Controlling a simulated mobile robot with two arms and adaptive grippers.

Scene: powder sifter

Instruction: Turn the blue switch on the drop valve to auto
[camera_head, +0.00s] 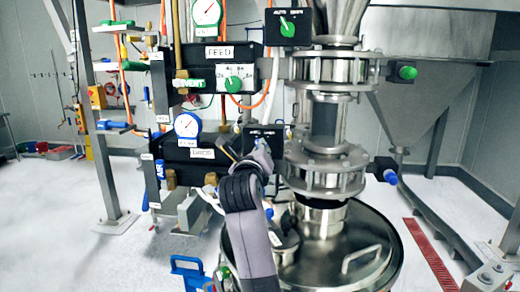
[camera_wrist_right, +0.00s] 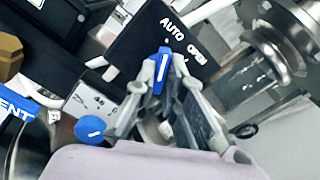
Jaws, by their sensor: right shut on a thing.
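The blue switch (camera_wrist_right: 161,72) is on a black box (camera_wrist_right: 145,48) labelled AUTO and OPEN in the right wrist view. Its white line points up in the picture, roughly toward the word AUTO. My right gripper (camera_wrist_right: 163,68) is shut on the switch, one finger on each side. In the head view the right gripper (camera_head: 245,148) is at the lower black switch box (camera_head: 277,131), left of the steel drop valve (camera_head: 325,168). The blue switch is hidden behind the gripper there. My left gripper is not in view.
A similar upper box has a green switch (camera_head: 287,27). Panels labelled FEED (camera_head: 219,52) and a lower one with a blue gauge (camera_head: 187,125) stand left. A steel lidded vessel (camera_head: 375,225) is below the valve. A blue knob (camera_wrist_right: 90,128) is near the gripper.

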